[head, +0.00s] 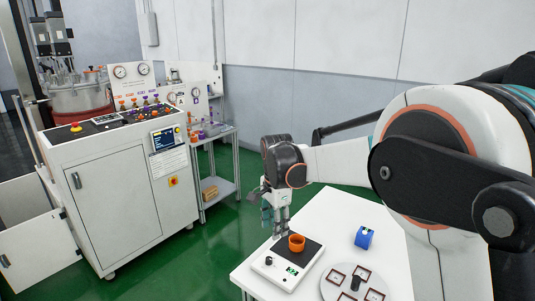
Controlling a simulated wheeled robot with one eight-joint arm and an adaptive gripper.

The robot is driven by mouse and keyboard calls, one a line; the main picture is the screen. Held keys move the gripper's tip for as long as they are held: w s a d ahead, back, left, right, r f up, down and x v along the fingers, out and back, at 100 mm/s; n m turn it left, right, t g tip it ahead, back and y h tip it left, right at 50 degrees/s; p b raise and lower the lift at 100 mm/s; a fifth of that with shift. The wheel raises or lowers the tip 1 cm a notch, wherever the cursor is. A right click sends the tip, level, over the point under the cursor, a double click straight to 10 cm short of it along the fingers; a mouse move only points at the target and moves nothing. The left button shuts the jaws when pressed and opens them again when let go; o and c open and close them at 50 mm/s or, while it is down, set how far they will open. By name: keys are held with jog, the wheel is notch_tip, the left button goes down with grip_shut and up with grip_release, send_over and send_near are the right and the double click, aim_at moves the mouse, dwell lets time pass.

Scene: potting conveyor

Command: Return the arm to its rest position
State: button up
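My arm reaches in from the right side of the head view, with its white and black links filling much of the right. My gripper (275,228) hangs fingers-down over the back left edge of the white table. It is beside a small orange cup (296,244), just left of and behind it. The cup sits on the black plate of a white device (275,271). The fingers are small and overlap in this view, so I cannot tell how far apart they are. I see nothing clearly held between them.
On the white table (333,212) are a blue block-like part (364,238) and a round grey plate (334,293) with several square pockets and a black knob. A control cabinet (115,200) and a shelf cart (222,188) stand left. Green floor between is clear.

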jog(key=s+d+r+n+t, duration=0.2)
jog(key=s+d+r+n, duration=0.4)
jog(key=s, duration=0.5)
jog(key=s+d+r+n+t, duration=0.2)
jog(key=s+d+r+t, duration=0.15)
jog(key=s+d, duration=0.55)
jog(key=s+d+f+n, duration=0.1)
jog(key=s+n, duration=0.1)
jog(key=s, duration=0.3)
jog(key=s+d+f+n+t, duration=0.1)
jog(key=s+d+f+n, duration=0.1)
jog(key=s, duration=0.3)
